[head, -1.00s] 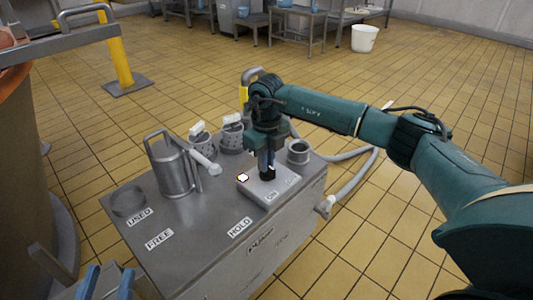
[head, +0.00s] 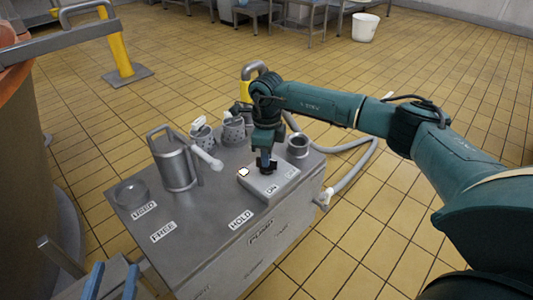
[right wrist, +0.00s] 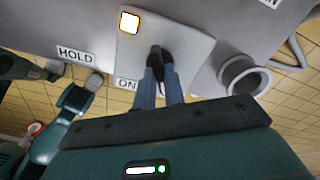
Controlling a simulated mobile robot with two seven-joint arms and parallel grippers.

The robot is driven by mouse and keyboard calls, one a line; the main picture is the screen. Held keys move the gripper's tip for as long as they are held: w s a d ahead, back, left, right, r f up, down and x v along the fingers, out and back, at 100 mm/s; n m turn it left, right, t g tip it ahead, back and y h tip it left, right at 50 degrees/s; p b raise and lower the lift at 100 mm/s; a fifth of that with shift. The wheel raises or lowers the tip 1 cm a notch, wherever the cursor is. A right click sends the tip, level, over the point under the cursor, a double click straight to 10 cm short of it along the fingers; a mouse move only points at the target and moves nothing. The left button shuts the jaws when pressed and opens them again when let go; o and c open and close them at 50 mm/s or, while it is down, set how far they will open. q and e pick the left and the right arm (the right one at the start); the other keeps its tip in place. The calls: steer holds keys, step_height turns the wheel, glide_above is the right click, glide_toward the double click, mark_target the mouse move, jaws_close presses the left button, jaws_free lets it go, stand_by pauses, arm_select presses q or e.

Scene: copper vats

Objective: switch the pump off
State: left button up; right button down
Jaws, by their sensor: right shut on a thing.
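The pump's switch box (head: 253,186) is a pale block on the steel pump cabinet (head: 190,255). Its lamp (head: 243,172) glows white with an orange rim, also in the right wrist view (right wrist: 129,22). An ON label (head: 271,189) is on the box's front side. My right gripper (head: 266,170) reaches down onto the box from above. Its blue fingers are shut on the black switch knob (right wrist: 157,54). Which way the knob points I cannot tell. My left gripper (head: 112,272) is at the lower left, fingers apart and empty, away from the box.
A steel jug (head: 175,168) with a side spout, two perforated cups (head: 234,131) and a round dish or recess (head: 130,192) are on the cabinet top. A pipe stub (head: 298,146) stands right of the box. A hose (head: 350,182) lies on the tiled floor.

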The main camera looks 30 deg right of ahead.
stand_by(0.3)
steer(key=c, duration=1.5)
jaws_free()
arm_select(q)
steer(key=shift+r, duration=0.15)
arm_select(e)
steer(key=shift+r, duration=0.15)
